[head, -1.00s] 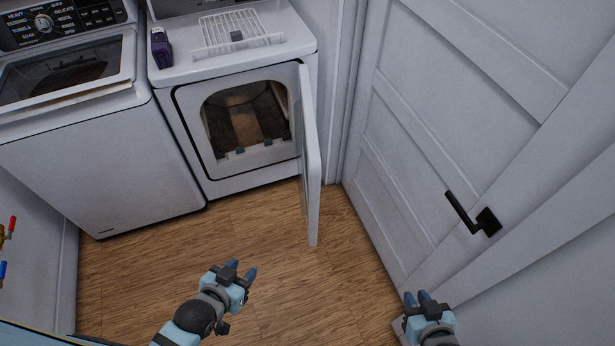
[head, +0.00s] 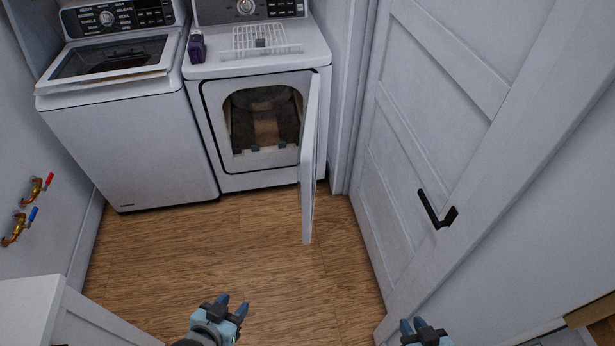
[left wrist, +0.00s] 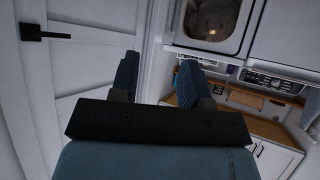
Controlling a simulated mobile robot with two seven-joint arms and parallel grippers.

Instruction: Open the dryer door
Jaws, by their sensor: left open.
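The dryer (head: 218,145) is the white machine on the right of the pair. Its white door (head: 309,165) stands wide open, swung out from the right side of the front and seen nearly edge-on. The dark drum opening (head: 264,117) is uncovered. My left gripper (head: 232,304) is open and empty over the floor, well apart from the door. Its two blue fingers (left wrist: 163,80) show empty in the left wrist view. My right gripper (head: 413,325) is at the bottom right, its fingers parted and empty, also apart from the dryer door.
The washer (head: 130,150) stands left of the dryer. A purple bottle (head: 196,46) and a white rack (head: 258,40) sit on the dryer. A panelled room door with a black handle (head: 436,211) is at the right. Taps (head: 20,225) are on the left wall. The wooden floor (head: 200,255) is clear.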

